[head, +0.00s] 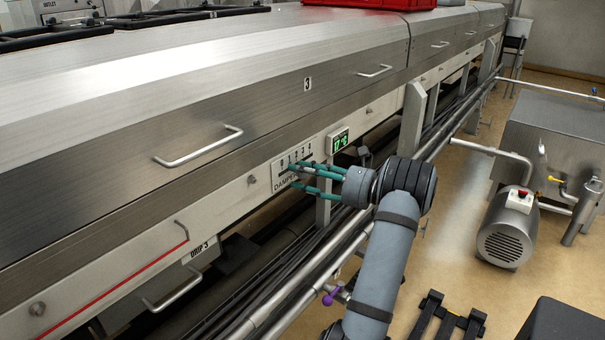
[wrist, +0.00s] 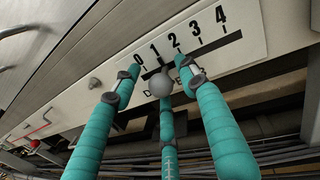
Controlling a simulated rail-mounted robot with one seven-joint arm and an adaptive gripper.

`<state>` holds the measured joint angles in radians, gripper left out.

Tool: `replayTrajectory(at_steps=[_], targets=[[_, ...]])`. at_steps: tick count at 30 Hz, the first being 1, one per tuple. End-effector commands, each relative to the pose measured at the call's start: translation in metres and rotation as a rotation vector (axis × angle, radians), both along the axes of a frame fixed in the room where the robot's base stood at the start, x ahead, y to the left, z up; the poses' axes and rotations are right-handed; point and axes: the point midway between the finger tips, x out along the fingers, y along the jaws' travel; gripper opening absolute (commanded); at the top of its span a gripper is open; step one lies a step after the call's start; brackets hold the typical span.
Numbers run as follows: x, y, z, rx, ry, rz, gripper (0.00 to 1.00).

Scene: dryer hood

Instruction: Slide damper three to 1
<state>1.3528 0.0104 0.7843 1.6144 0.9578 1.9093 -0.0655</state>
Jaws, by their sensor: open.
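The damper plate (head: 283,180) is a white label on the hood's lower side panel under the number 3. In the wrist view the plate (wrist: 250,45) shows a scale from 0 to 4 above a dark slot. A round grey knob (wrist: 160,85) stands out from the slot, apparently near the 1 mark. My gripper (head: 297,176) has teal fingers that reach to the plate. In the wrist view my gripper (wrist: 158,72) is open, with its fingers spread around the knob. Whether any finger touches the knob I cannot tell. The fingers hide part of the slot and lettering.
A green-lit display (head: 339,141) sits right of the plate. Hood handles (head: 200,147) and a drip drawer (head: 185,270) are to the left. Pipes (head: 330,262) run along below the panel. A motor (head: 507,240) stands on the floor at right.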

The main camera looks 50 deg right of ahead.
Motion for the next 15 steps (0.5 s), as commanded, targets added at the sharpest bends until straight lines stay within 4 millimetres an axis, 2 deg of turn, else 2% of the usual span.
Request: replayTrajectory(at_steps=[15], targets=[[-0.095, -0.021, 0.000, 0.000, 0.000, -0.005, 0.43]])
